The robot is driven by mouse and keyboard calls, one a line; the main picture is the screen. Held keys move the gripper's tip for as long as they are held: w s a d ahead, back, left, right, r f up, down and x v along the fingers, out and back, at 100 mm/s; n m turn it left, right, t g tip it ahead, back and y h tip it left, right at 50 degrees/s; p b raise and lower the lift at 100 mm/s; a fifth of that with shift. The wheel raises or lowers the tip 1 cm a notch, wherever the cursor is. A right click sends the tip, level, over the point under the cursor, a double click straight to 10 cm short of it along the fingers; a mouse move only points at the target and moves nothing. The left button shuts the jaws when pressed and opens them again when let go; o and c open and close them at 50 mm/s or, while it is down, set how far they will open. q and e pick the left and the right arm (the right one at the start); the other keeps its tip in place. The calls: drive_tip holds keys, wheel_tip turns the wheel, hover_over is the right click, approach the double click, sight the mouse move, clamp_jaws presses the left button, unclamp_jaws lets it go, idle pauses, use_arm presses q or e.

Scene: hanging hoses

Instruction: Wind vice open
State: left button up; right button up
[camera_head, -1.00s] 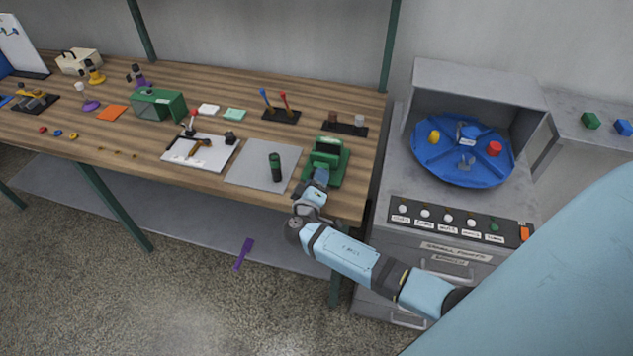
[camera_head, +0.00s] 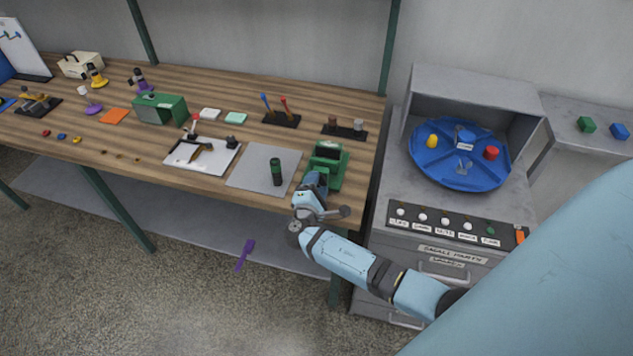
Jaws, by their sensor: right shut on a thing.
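The green vice (camera_head: 328,163) stands at the right front corner of the wooden workbench. My right arm comes in from the lower right, and its gripper (camera_head: 317,183) is at the front of the vice, on its near side. The gripper is shut on the vice handle, which is mostly hidden by the gripper and wrist. The gap between the vice jaws is hard to judge. My left gripper is not in view.
A grey cabinet with a blue turntable (camera_head: 461,170) stands to the right. A purple object (camera_head: 245,254) lies below the bench.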

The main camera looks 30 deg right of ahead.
drive_tip(key=n+p, duration=0.2)
drive_tip(key=n, duration=0.2)
drive_tip(key=shift+r+n, duration=0.15)
drive_tip(key=shift+n, duration=0.15)
drive_tip(key=n+p, duration=0.2)
drive_tip(key=n, duration=0.1)
drive_tip(key=shift+n, duration=0.4)
drive_tip(key=n+p, duration=0.2)
drive_tip(key=n, duration=0.1)
drive_tip(key=shift+p, duration=0.35)
drive_tip(key=n+p, duration=0.1)
drive_tip(key=n, duration=0.2)
drive_tip(key=shift+n+p, duration=0.55)
drive_tip(key=shift+n, duration=0.95)
drive_tip(key=n, duration=0.2)
drive_tip(key=shift+n, duration=1.2)
drive_tip(key=shift+f+n, duration=0.2)
drive_tip(key=shift+n, duration=0.6)
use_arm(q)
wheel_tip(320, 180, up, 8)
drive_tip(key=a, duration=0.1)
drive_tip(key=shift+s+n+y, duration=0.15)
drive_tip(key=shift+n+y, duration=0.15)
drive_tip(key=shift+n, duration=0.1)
use_arm(e)
drive_tip(key=shift+n, duration=1.3)
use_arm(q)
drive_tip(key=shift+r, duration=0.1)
